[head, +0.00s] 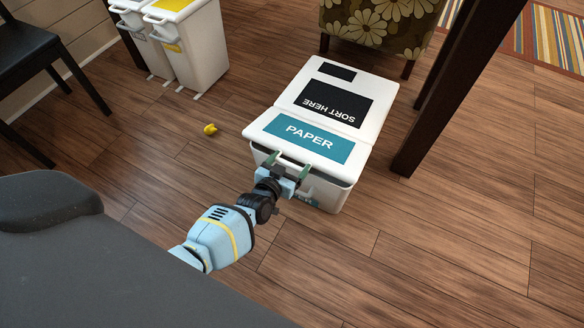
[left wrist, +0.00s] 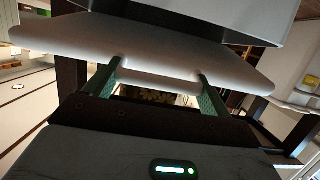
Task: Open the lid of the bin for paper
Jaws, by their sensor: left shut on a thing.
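The bin for paper is a white box (head: 343,196) on the wood floor. Its white lid (head: 361,149) has a teal PAPER label (head: 307,138) at the front. The lid lies about level over the box; I cannot tell whether it is slightly raised. My left gripper (head: 290,168) is at the lid's front edge, its two green fingers on either side of the edge's handle part. In the left wrist view the pale lid edge (left wrist: 150,72) lies between the fingers (left wrist: 155,88), which are shut on it. My right gripper is not in view.
Behind the label is a black SORT HERE panel (head: 323,104). A dark post (head: 440,105) stands close on the right, a floral armchair (head: 375,25) behind. White bins (head: 195,50) and a dark chair (head: 40,50) are at left. A small yellow object (head: 210,129) lies on the floor.

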